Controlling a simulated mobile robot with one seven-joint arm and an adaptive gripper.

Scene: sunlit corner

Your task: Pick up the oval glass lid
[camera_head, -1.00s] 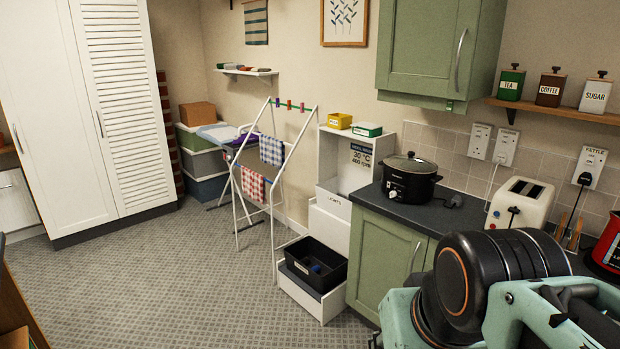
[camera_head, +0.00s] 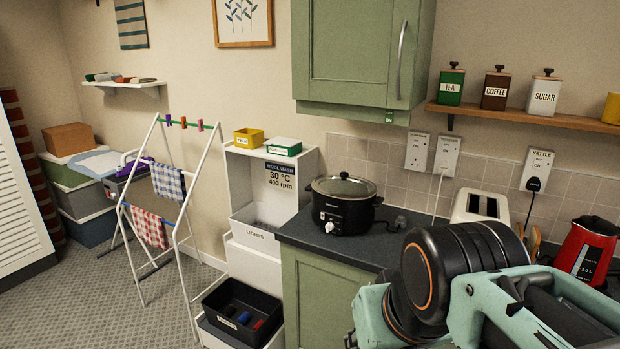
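The oval glass lid (camera_head: 344,186) sits on top of a black slow cooker (camera_head: 342,213). The lid has a dark knob in its middle. The cooker stands upright at the left end of the dark worktop, with a dial on its front. My arm shows at the lower right, to the right of the cooker and nearer to the camera. My gripper's fingers are not in view, so whether it is open or shut does not show.
A white toaster (camera_head: 479,207) and a red kettle (camera_head: 587,250) stand right of the cooker. A green wall cupboard (camera_head: 352,50) hangs above. A drying rack (camera_head: 186,215) and a black crate (camera_head: 243,312) stand left of the worktop.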

